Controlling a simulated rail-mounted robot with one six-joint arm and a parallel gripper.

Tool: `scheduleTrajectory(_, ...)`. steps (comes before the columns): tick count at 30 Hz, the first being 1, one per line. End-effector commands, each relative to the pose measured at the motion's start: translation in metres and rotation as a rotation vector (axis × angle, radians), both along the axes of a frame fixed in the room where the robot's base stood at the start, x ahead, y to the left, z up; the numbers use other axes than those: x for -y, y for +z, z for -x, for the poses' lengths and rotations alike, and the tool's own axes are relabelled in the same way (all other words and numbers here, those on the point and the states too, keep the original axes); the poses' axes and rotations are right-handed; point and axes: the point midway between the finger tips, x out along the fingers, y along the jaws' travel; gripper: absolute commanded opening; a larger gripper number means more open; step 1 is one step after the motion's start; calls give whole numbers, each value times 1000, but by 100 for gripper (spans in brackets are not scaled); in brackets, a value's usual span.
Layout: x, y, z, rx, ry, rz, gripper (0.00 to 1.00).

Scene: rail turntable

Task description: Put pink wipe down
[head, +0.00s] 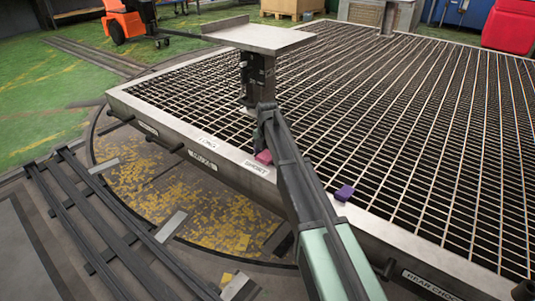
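A small pink wipe (263,157) shows at the near edge of the grated platform (205,155), just left of my arm. It lies at or just above the metal rim, near a white label; whether it rests there or is held cannot be told. My arm reaches up from the bottom of the head view and covers part of the area beside the wipe. My gripper's fingers cannot be made out, so their opening is hidden. A purple wipe (344,192) lies near the same edge, right of my arm.
A flat metal shelf (258,36) on a dark post stands beyond my arm. Open grating stretches behind and right. Dark rails (85,215) run at lower left. An orange machine (124,22) and a red object (510,28) stand at the back.

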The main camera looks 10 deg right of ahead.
Motion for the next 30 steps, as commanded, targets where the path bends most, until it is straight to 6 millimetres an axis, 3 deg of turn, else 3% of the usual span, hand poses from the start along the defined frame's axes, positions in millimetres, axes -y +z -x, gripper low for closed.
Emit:
scheduleTrajectory(9, 0, 1, 0, 0, 0, 0, 90)
scheduleTrajectory(13, 0, 12, 0, 0, 0, 0, 90)
scheduleTrajectory(17, 0, 38, 0, 0, 0, 0, 90)
scheduleTrajectory(24, 0, 104, 0, 0, 0, 0, 90)
scheduleTrajectory(30, 0, 133, 0, 0, 0, 0, 90)
